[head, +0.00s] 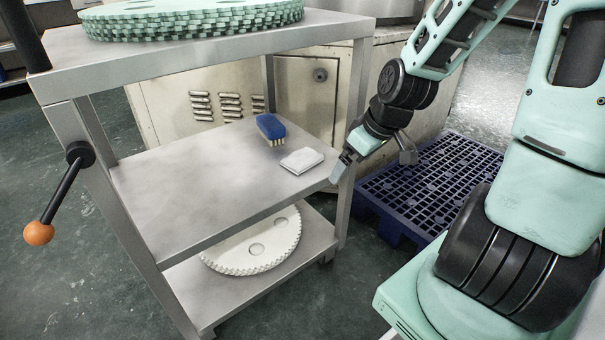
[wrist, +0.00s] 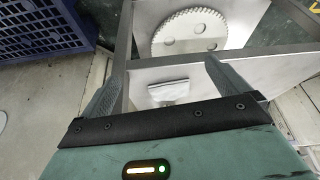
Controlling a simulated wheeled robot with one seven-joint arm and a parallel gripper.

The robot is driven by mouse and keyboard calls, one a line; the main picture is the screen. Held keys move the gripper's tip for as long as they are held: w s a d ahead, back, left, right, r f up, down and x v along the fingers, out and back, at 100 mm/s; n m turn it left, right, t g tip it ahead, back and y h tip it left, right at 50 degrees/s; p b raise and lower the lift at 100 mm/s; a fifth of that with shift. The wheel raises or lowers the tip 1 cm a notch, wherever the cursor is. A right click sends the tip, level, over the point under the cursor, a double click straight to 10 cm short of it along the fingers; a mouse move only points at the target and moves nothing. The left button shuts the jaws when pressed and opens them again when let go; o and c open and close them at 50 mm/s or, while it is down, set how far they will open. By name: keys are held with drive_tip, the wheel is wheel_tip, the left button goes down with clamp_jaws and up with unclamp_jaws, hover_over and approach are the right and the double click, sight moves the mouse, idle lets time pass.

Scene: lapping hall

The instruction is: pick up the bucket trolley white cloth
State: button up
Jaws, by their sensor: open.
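The white cloth (head: 302,160) is a small folded pad lying flat on the middle shelf (head: 190,190) of the metal trolley, near its right edge. It also shows in the wrist view (wrist: 169,91), between and beyond my fingers. My gripper (head: 340,165) is at the right side of the trolley, beside the corner post and close to the cloth. In the wrist view my gripper (wrist: 160,80) has its two grey fingers spread wide with nothing between them. The cloth looks apart from both fingers.
A blue brush (head: 269,127) lies just behind the cloth. The trolley's upper shelf (head: 200,50) bears stacked green toothed discs (head: 190,20). A white toothed disc (head: 255,245) lies on the bottom shelf. A blue pallet (head: 430,185) is on the floor at right. The middle shelf's left part is clear.

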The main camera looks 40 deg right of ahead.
drive_tip(key=w+p, duration=0.1)
drive_tip(key=b, duration=0.2)
hover_over(307, 157)
drive_tip(key=s, duration=0.4)
drive_tip(key=shift+w+d+f, duration=0.2)
drive_tip(key=shift+d, duration=0.15)
drive_tip(key=shift+w+a+r, duration=0.1)
drive_tip(key=shift+w, duration=0.65)
drive_tip(key=b+x, duration=0.3)
drive_tip(key=x, duration=0.2)
drive_tip(key=shift+s, duration=0.15)
drive_tip(key=c, duration=0.7)
